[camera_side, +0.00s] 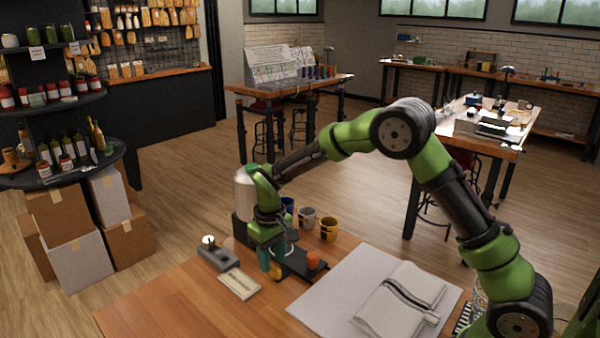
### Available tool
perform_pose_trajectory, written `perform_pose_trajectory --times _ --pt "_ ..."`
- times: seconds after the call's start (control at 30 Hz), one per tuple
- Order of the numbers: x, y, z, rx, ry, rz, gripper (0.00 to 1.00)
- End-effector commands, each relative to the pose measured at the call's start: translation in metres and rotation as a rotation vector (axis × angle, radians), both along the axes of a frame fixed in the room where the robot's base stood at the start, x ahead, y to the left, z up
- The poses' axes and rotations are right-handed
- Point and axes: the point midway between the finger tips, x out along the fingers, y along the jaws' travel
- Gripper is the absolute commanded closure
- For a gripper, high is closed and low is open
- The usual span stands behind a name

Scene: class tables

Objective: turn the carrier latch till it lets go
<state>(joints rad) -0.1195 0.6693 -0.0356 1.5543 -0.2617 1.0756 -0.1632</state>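My gripper (270,262) points down over the near wooden table, at a dark flat base (292,262). Its fingers are small here and partly merge with the things around them, so I cannot tell whether they are apart or closed on anything. An orange cylinder (313,260) stands at the right end of the dark base. A small grey block with a round knob (209,243) sits left of my gripper, apart from it. I cannot make out for certain which part is the carrier latch; my gripper may hide it.
A silver canister (244,192) stands behind my gripper. Blue (287,205), grey (307,217) and yellow (329,230) cups stand at the back edge. A pale card (239,284) lies in front. A folded cloth (400,300) lies on a grey mat (335,292). The front-left tabletop is clear.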

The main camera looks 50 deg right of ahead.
Motion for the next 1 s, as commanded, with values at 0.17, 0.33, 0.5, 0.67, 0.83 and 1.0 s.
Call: perform_pose_trajectory --times 0.17,0.33,0.5,0.67,0.83,1.0 --pt "0.001 0.0 0.044 0.001 -0.007 0.0 0.61" --pt "0.001 0.0 0.086 0.0 -0.007 0.0 0.61" --pt "0.001 0.0 0.121 0.001 -0.005 -0.001 0.61" --pt "0.001 0.0 0.142 0.0 -0.003 0.0 0.61" --pt "0.0 0.0 0.15 -0.001 -0.001 0.0 0.61" --pt "0.0 0.0 0.151 0.0 0.0 -0.001 0.61"
